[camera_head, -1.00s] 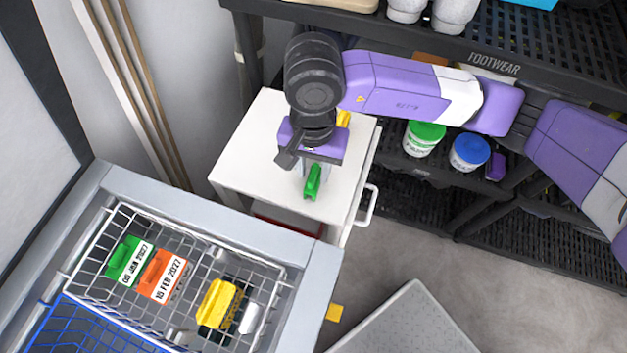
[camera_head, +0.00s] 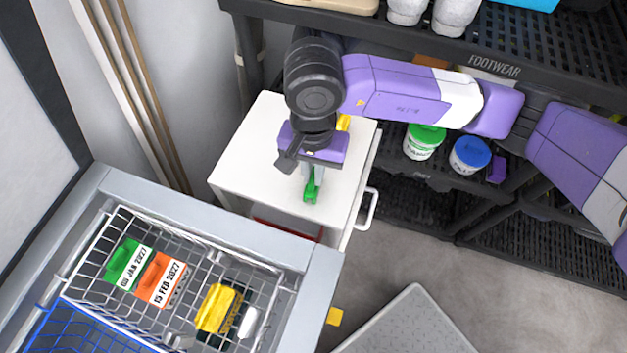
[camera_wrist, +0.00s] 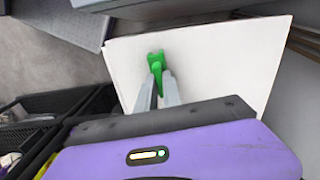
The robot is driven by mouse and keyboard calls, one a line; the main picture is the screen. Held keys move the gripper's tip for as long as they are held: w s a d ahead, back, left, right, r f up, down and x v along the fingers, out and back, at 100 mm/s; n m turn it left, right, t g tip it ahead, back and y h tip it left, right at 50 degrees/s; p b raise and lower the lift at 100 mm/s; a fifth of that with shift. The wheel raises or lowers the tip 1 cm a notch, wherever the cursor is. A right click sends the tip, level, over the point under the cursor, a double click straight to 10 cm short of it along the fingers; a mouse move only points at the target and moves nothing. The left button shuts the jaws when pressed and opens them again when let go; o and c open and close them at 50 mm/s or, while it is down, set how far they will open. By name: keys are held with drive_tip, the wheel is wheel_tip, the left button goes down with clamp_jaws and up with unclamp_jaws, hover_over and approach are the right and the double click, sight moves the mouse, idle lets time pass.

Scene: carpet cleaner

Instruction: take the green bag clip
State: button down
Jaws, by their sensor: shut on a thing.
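The green bag clip (camera_head: 311,190) is at my gripper's fingertips, over the white top of a small drawer cabinet (camera_head: 245,160). My gripper (camera_head: 313,180) points down and is shut on the clip. In the wrist view the green clip (camera_wrist: 156,66) sticks out beyond the two grey fingers of my gripper (camera_wrist: 160,85), with the white cabinet top (camera_wrist: 225,60) behind it. Part of the clip is hidden between the fingers. I cannot tell whether the clip touches the cabinet top.
A freezer with a wire basket (camera_head: 190,225) stands at the lower left, holding green, orange and yellow items. A yellow thing (camera_head: 343,122) lies behind my gripper on the cabinet. A black shelf with tubs (camera_head: 469,154) stands at the right. The cabinet top's left side is clear.

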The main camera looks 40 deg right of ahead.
drive_tip(key=shift+r, duration=0.85)
drive_tip(key=shift+r+p, duration=0.75)
drive_tip(key=shift+r, duration=1.4)
